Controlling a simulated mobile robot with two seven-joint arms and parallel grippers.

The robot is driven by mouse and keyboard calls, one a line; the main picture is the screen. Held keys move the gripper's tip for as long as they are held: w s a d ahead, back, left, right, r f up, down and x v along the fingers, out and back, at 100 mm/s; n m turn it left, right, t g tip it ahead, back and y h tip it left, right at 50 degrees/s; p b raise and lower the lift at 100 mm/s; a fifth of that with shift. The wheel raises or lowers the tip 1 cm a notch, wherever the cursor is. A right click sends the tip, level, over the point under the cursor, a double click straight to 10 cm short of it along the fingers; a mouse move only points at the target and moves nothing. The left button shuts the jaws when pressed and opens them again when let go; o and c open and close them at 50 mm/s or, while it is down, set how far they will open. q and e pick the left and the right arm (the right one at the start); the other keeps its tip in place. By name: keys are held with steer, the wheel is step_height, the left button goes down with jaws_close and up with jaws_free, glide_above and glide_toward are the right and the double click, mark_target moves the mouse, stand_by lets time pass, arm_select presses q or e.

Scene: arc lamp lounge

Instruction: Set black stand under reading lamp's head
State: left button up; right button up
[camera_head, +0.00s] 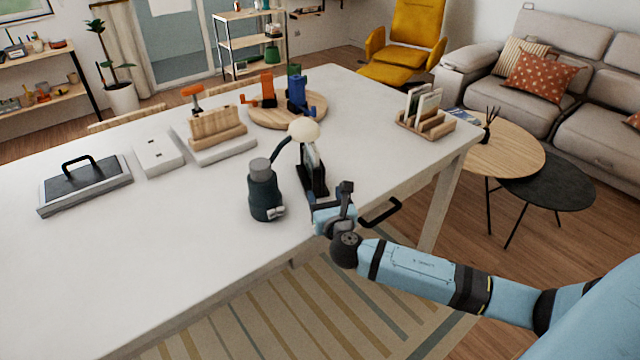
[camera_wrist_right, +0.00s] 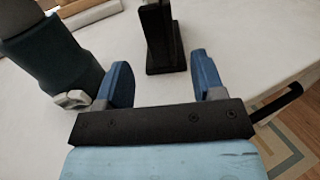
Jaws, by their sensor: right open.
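The reading lamp (camera_head: 263,192) has a dark teal body, a thin curved neck and a cream round head (camera_head: 304,132). The black stand (camera_head: 316,178) is upright on the white table just right of the lamp body, a pale panel in its upper part. In the picture the lamp's head overlaps the space at its top; whether it is directly above I cannot tell. My right gripper (camera_head: 329,196) is open at the stand's near side. In the right wrist view the stand (camera_wrist_right: 165,45) is ahead between the open blue fingers (camera_wrist_right: 162,78), apart from them; its top is cut off. The lamp body (camera_wrist_right: 48,60) stands close to the left finger.
The white table (camera_head: 200,270) is clear at its front left.

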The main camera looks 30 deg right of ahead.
steer(key=shift+v, duration=1.35)
